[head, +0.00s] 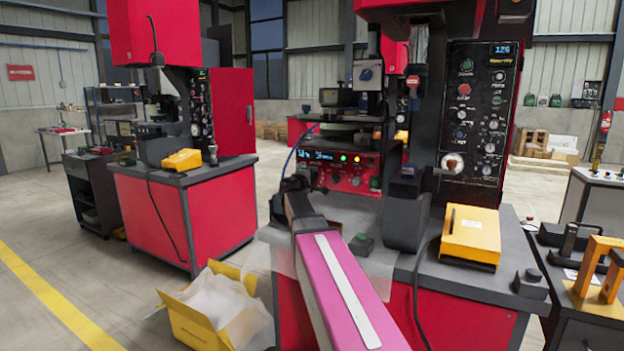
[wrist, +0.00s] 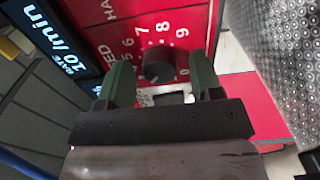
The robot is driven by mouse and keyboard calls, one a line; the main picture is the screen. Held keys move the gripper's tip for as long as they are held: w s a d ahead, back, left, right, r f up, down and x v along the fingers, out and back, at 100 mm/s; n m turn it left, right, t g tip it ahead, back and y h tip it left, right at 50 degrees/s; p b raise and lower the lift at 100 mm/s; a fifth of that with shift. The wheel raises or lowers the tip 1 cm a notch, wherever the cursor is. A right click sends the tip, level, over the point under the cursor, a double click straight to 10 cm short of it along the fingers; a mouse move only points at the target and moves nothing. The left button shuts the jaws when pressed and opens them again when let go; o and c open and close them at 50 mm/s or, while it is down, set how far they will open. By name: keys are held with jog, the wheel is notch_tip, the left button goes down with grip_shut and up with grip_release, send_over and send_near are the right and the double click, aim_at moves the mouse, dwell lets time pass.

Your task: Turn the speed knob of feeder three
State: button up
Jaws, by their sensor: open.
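A dark round knob (wrist: 158,67) sits on a red panel (wrist: 110,25) with white numerals around it in the wrist view. Lettering ending in "ED" shows beside the dial. My gripper (wrist: 161,72) is open, its two green fingers either side of the knob in the picture, with a gap on each side. I cannot tell how deep the fingertips reach. In the head view a red control box (head: 345,172) with a lit display and small lights stands on the centre bench, beyond my pink arm. My fingertips are not clear there, and no feeder number is readable.
A lit display (wrist: 60,50) reading 20/min is at the upper left in the wrist view. A textured grey surface (wrist: 285,50) is close on the right. In the head view a black post (head: 407,210) and a yellow box (head: 470,236) stand right of my arm.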

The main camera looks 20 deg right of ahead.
jog(key=c, duration=0.9)
jog(key=shift+c, duration=0.2)
jog(key=shift+m, duration=2.9)
jog(key=o, duration=0.9)
jog(key=shift+o, duration=0.2)
